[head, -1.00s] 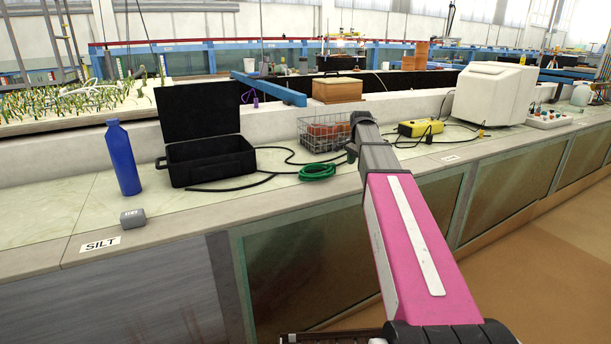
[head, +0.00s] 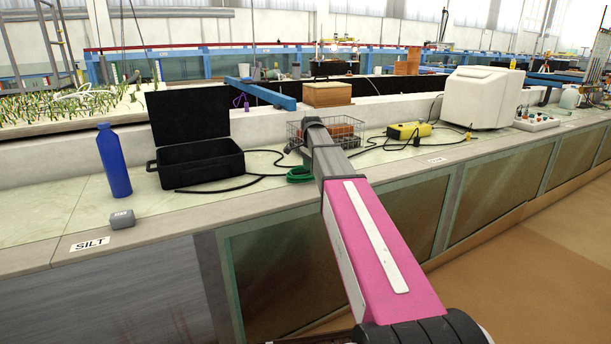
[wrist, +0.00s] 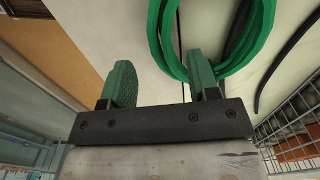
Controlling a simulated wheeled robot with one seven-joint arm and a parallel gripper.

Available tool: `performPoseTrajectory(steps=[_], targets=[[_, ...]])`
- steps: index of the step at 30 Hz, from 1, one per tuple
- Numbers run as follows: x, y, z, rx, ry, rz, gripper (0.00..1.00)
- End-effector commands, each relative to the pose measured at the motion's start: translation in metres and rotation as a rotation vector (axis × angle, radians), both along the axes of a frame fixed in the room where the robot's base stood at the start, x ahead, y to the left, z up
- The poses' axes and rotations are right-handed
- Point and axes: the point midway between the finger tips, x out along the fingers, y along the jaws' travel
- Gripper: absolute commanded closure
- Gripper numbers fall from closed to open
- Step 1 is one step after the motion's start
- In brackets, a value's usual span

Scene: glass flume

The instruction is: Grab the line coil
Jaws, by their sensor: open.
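The green line coil (head: 299,174) lies on the counter in the head view, partly hidden behind my arm. In the wrist view the green line coil (wrist: 168,55) shows large, just beyond my gripper. My gripper (wrist: 162,85) is open, with its two green-padded fingers apart. The right finger overlaps the coil's lower edge in the picture; I cannot tell whether it touches. The left finger stands clear to the left of the coil, and nothing is seen held between the fingers. In the head view my arm hides the fingers.
A wire basket (head: 296,136) with reddish-brown contents stands right behind the coil. A black open case (head: 200,160) stands to the left, with a black cable (head: 262,178) running near the coil. A yellow device (head: 408,131) sits to the right. The counter's front edge is close.

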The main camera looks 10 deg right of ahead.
Motion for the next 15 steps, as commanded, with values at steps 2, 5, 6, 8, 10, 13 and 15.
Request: performPoseTrajectory(steps=[2, 5, 6, 8, 10, 13, 15], targets=[[0.0, -0.001, -0.008, 0.0, 0.001, 0.0, 0.45], [0.001, -0.001, -0.023, 0.001, 0.001, 0.0, 0.45], [0.002, -0.002, -0.028, 0.0, 0.002, 0.0, 0.45], [0.001, -0.002, -0.036, 0.0, 0.001, 0.0, 0.45], [0.002, -0.002, -0.044, 0.0, 0.0, 0.0, 0.45], [0.002, -0.002, -0.047, 0.0, 0.0, 0.0, 0.45], [0.002, -0.002, -0.047, 0.0, 0.0, 0.0, 0.45]])
